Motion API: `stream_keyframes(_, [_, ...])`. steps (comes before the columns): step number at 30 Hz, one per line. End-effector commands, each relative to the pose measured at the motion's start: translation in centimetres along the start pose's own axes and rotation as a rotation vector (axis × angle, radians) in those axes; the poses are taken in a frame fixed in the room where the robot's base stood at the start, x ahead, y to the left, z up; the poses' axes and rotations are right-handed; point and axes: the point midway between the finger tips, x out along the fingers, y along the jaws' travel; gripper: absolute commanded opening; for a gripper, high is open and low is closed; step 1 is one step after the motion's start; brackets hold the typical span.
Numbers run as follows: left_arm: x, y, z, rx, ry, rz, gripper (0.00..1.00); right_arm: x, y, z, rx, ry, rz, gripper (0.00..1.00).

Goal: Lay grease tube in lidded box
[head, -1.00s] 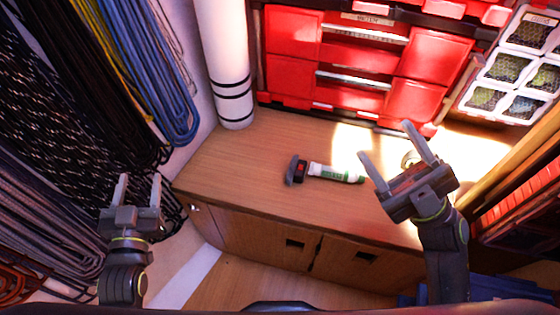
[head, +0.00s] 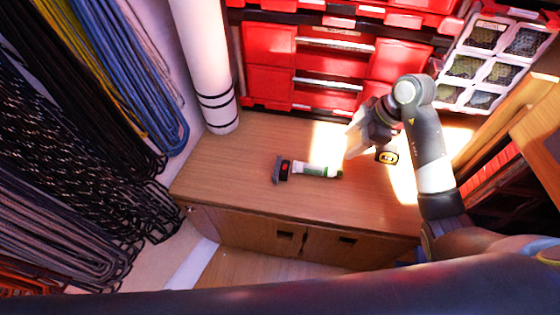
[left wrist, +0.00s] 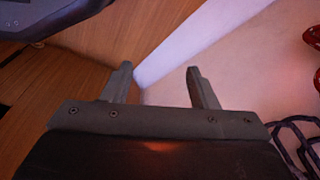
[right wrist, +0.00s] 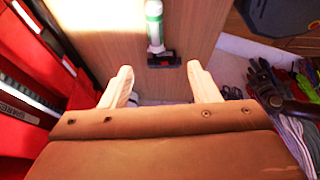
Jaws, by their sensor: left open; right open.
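The grease tube (head: 316,170), white and green, lies on the wooden worktop, with a black and red piece at its left end. It also shows in the right wrist view (right wrist: 154,25), beyond my fingers. My right gripper (head: 352,140) is open and empty, above the worktop to the right of the tube; its fingers show apart in the right wrist view (right wrist: 162,82). My left gripper (left wrist: 160,82) is open and empty in the left wrist view, and is out of the head view. I cannot tell any lidded box for sure.
Red drawers and bins (head: 335,70) stand along the back of the worktop (head: 250,190). A white roll (head: 207,70) stands at the back left. Coiled lines (head: 80,130) hang at left. A case of clear compartments (head: 490,60) stands at right. The worktop around the tube is clear.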

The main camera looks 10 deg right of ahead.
Motion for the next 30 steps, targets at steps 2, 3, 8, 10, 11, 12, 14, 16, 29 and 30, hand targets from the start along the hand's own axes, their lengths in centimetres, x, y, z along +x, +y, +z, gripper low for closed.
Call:
stream_keyframes(2, [0.0,0.0,0.6,-0.002,-0.026,0.002,0.54,-0.3,0.4,0.5,0.037,-0.035,0.002,0.55])
stream_keyframes(3, [0.0,0.1,0.8,-0.003,-0.033,0.003,0.54,-0.2,0.4,0.6,0.047,-0.043,0.001,0.55])
stream_keyframes(8, [-0.9,0.4,0.3,-0.007,-0.032,0.011,0.54,1.9,0.4,0.8,0.052,-0.044,0.000,0.55])
stream_keyframes(10, [-1.6,0.6,0.1,-0.010,-0.032,0.016,0.54,3.0,0.4,0.9,0.053,-0.044,-0.001,0.55])
stream_keyframes(11, [-1.9,0.6,0.0,-0.011,-0.033,0.018,0.54,3.5,0.4,0.9,0.052,-0.044,-0.001,0.55])
stream_keyframes(12, [-2.4,0.7,-0.1,-0.012,-0.033,0.021,0.54,4.1,0.4,0.9,0.051,-0.043,0.000,0.55])
stream_keyframes(14, [-3.0,0.9,-0.3,-0.014,-0.033,0.025,0.54,5.1,0.4,0.9,0.051,-0.044,0.000,0.55])
stream_keyframes(16, [-3.9,1.0,-0.5,-0.016,-0.033,0.030,0.54,6.1,0.4,1.0,0.049,-0.042,0.000,0.55])
stream_keyframes(29, [-6.8,1.7,-1.4,-0.022,0.003,0.062,0.54,11.7,0.5,1.2,0.048,-0.043,0.002,0.55])
stream_keyframes(30, [-6.8,1.7,-1.4,-0.022,0.006,0.064,0.54,11.9,0.5,1.2,0.048,-0.043,0.002,0.55])
